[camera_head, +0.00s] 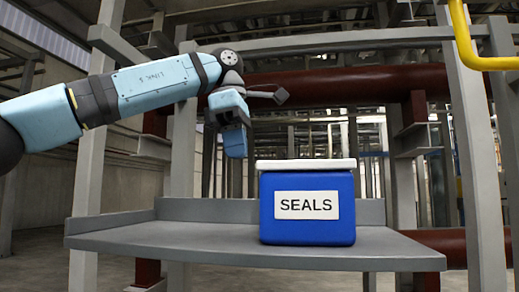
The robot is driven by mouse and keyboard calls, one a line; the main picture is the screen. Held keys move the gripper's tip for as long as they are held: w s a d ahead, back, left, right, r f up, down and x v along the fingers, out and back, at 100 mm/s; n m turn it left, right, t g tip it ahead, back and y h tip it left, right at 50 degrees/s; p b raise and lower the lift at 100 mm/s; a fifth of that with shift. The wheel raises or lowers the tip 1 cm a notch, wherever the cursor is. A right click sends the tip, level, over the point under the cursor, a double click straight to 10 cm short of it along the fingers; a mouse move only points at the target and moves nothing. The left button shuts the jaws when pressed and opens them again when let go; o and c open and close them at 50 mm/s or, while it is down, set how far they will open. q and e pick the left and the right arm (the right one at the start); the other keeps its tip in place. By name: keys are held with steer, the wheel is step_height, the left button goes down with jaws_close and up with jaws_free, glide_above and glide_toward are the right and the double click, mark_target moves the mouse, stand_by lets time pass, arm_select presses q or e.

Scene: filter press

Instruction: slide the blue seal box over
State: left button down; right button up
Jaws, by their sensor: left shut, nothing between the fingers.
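The blue seal box (307,228) stands upright on a grey shelf (170,238), right of the shelf's middle. It has a white lid (306,164) and a white label reading SEALS (307,205). My left arm comes in from the left, and its wrist hangs above and to the left of the box. My right gripper is not in view.
The shelf has a low raised back edge (215,209) and free room left of the box. Grey posts (472,150) stand at the right. A dark red pipe (345,86) crosses behind, and a yellow rail (464,38) hangs at the top right.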

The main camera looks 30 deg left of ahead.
arm_select(q)
steer(key=w+d+p, duration=0.1)
steer(key=d, duration=0.2)
steer(key=w+d+p, duration=0.1)
steer(key=d, duration=0.3)
steer(key=w+d+p, duration=0.1)
steer(key=d, duration=0.2)
steer(key=shift+d+r+p, duration=0.15)
steer(key=shift+d+p, duration=0.1)
steer(key=shift+p, duration=0.1)
steer(key=shift+f, duration=0.25)
steer(key=shift+s+f, duration=0.1)
steer(key=shift+f, duration=0.45)
steer(key=shift+s, duration=0.15)
steer(key=shift+f, duration=0.2)
